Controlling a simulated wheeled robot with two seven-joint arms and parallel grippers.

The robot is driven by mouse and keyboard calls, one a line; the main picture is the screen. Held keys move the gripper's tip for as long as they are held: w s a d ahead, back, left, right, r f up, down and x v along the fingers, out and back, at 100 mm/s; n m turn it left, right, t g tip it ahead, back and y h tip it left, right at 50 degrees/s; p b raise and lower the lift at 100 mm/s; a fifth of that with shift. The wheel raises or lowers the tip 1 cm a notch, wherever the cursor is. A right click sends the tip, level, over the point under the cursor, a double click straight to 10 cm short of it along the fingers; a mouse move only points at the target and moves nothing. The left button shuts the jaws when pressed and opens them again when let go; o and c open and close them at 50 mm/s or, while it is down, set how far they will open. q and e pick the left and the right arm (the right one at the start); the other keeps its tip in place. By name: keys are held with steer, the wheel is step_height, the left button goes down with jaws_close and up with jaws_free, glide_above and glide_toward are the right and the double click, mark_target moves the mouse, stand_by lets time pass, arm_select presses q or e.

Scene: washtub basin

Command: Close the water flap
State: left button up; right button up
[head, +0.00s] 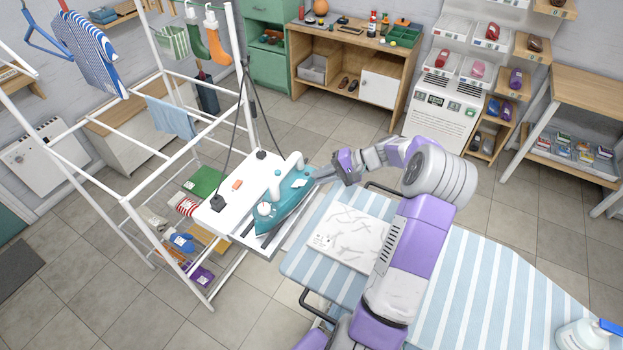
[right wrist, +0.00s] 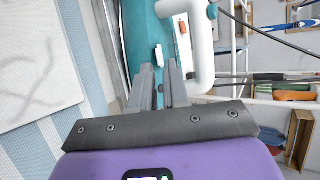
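The teal and white steam iron (head: 290,198) rests on the white board of the rack in the head view. In the right wrist view its teal body (right wrist: 140,28) fills the upper middle, with its white handle (right wrist: 200,45) to the right. A small white piece (right wrist: 158,54), which looks like the water flap, stands out from the teal body just beyond my fingertips. I cannot tell its exact angle. My right gripper (head: 318,180) is at the right end of the iron. Its fingers (right wrist: 158,72) are close together with a narrow gap, and I see nothing held. My left gripper is out of view.
The striped ironing board (head: 480,285) carries a folded white cloth (head: 348,238) beside the iron. Black cords rise from the white rest board (head: 232,212). The white drying rack (head: 120,170) stands to the left. A spray bottle (head: 585,335) is at the lower right.

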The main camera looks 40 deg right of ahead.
steer(key=shift+v, duration=1.6)
